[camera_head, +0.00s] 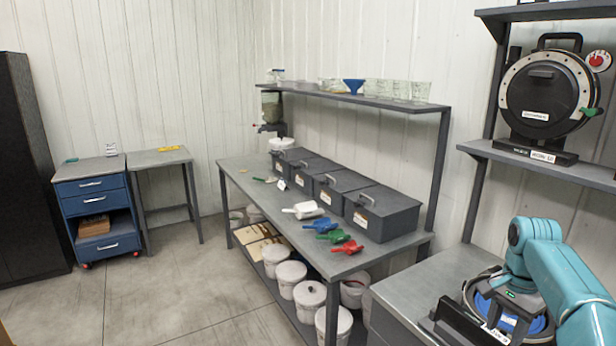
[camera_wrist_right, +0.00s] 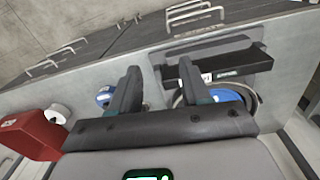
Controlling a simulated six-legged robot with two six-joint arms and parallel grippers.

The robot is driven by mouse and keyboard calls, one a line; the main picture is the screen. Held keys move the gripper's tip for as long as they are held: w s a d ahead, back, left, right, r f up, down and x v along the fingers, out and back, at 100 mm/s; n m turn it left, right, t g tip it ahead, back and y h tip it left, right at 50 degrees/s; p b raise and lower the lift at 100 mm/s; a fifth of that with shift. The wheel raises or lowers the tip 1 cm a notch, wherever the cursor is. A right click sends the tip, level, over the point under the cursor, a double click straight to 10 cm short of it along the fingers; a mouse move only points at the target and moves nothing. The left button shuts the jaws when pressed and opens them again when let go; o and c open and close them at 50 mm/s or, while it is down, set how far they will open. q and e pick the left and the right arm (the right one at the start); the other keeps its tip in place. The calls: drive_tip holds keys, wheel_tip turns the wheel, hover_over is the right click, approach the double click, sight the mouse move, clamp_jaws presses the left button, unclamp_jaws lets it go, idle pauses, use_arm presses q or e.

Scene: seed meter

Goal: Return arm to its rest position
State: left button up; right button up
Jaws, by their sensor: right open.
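My right arm (camera_head: 570,275), teal, comes in from the right edge of the head view and is bent down over the near grey bench (camera_head: 425,275). Its wrist is above a round metal-rimmed pan with a blue disc (camera_head: 535,325). In the right wrist view my right gripper (camera_wrist_right: 162,82) has its two dark fingers spread, with nothing held between them. The blue disc (camera_wrist_right: 228,97) lies beyond the right finger there, partly hidden by the gripper. The fingertips are hard to make out in the head view. My left gripper is not in view.
A black bar-like part (camera_head: 465,320) lies beside the pan. A black round seed meter (camera_head: 545,95) stands on the right shelf above. A long table (camera_head: 250,185) holds lidded grey bins and coloured scoops. Floor at left is clear.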

drive_tip(key=a+f+n+y, duration=0.1)
drive_tip(key=a+f+n, duration=0.1)
drive_tip(key=a+f, duration=0.45)
drive_tip(key=a+f+n+y+b, duration=0.1)
drive_tip(key=a+f+n, duration=0.25)
drive_tip(key=f, duration=0.65)
drive_tip(key=a+f+n, duration=0.1)
drive_tip(key=a+f, duration=0.4)
drive_tip(key=f, duration=0.4)
drive_tip(key=s+a+f+n+y, duration=0.2)
drive_tip(key=s+a+f+n, duration=0.1)
drive_tip(key=s+a+f, duration=0.55)
drive_tip(key=s+a+f+n, duration=0.1)
drive_tip(key=s+a, duration=0.2)
drive_tip(key=s, duration=0.5)
drive_tip(key=s+a+f+n+b, duration=0.1)
drive_tip(key=s+a, duration=0.2)
drive_tip(key=s, duration=0.6)
drive_tip(key=shift+s+a+f+t, duration=0.15)
drive_tip(key=shift+a+f+t, duration=0.05)
drive_tip(key=shift+f+t, duration=0.2)
drive_tip(key=shift+c, duration=0.4)
drive_tip(key=shift+s+d, duration=0.1)
drive_tip(key=shift+d, duration=0.15)
